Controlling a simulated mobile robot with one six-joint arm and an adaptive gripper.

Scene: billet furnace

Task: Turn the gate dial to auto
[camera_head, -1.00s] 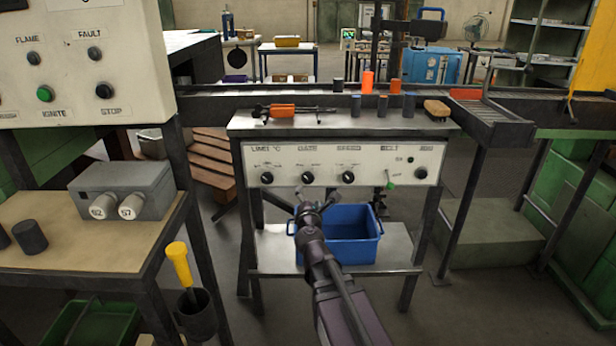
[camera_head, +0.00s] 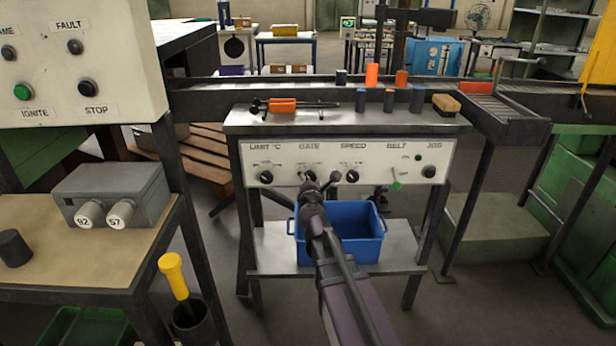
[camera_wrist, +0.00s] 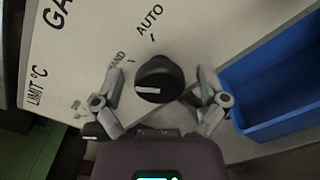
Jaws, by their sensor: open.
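The gate dial (camera_wrist: 160,72) is a round black knob with a white bar on its face, under the GATE label on the white control panel (camera_head: 400,155). In the wrist view the labels HAND and AUTO sit above it with short tick marks. The white bar lies nearly level in that picture; which mark it points to I cannot tell. My gripper (camera_head: 320,182) is open, with one finger on each side of the dial in the wrist view. Contact is not clear. In the head view the fingers partly hide the gate dial.
The LIMIT °C knob (camera_head: 266,177) is left of the gate dial and the SPEED knob (camera_head: 352,177) right. A blue bin (camera_head: 370,250) stands on the shelf below. Orange and dark cylinders stand above the panel.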

